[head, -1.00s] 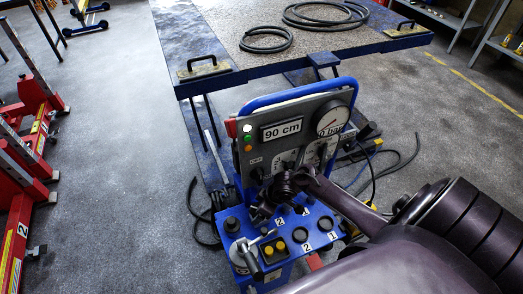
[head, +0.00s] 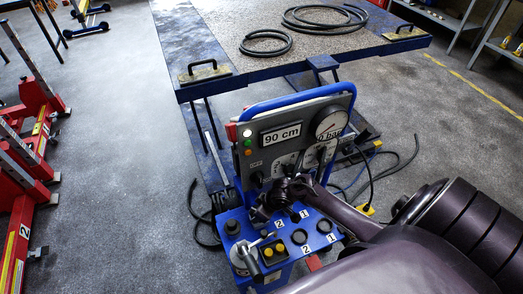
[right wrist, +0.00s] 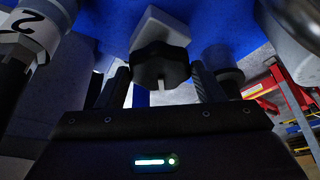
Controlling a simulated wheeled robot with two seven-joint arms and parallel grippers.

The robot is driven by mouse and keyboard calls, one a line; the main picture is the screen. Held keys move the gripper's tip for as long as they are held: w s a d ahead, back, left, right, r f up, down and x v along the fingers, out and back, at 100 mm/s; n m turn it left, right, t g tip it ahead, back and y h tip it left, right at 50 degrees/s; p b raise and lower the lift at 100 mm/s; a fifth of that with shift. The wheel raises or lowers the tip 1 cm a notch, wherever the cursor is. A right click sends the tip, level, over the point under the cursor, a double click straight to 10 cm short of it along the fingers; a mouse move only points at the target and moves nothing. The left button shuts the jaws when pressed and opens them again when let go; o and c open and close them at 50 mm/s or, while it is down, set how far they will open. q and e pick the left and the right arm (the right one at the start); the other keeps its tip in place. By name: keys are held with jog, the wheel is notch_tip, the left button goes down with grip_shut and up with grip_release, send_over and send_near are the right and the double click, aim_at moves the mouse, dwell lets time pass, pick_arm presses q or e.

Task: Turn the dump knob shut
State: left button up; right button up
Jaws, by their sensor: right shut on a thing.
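The dump knob (right wrist: 160,66), a black lobed knob with a white pointer mark, shows in the right wrist view in front of a white block. My right gripper (right wrist: 160,84) has one finger on each side of it and is shut on it. The pointer mark runs straight down in that view. In the head view my right gripper (head: 266,210) is at the left part of the blue control unit (head: 283,272), below the grey panel (head: 284,137); my wrist hides the knob there. My left gripper is not in view.
The panel carries a 90 cm display (head: 282,133) and a round pressure gauge (head: 331,123). A silver lever (head: 250,262) and yellow buttons (head: 268,250) are near my gripper. A blue lift table (head: 300,70) stands behind.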

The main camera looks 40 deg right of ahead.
jog(key=m+p, duration=0.1)
jog(key=m+h+p, duration=0.1)
jog(key=m, duration=0.1)
jog(key=shift+s+a+r, duration=0.1)
jog(key=shift+a+r, duration=0.05)
jog(key=shift+a+m+t+h+p, duration=0.1)
jog(key=shift+m+t+h+p, duration=0.2)
jog(key=shift+m+h+p, duration=0.7)
jog(key=shift+m+y, duration=0.3)
jog(key=shift+m, duration=0.2)
jog(key=o, duration=1)
jog(key=shift+c, duration=0.2)
jog(key=v, duration=0.7)
jog(key=shift+r, duration=0.25)
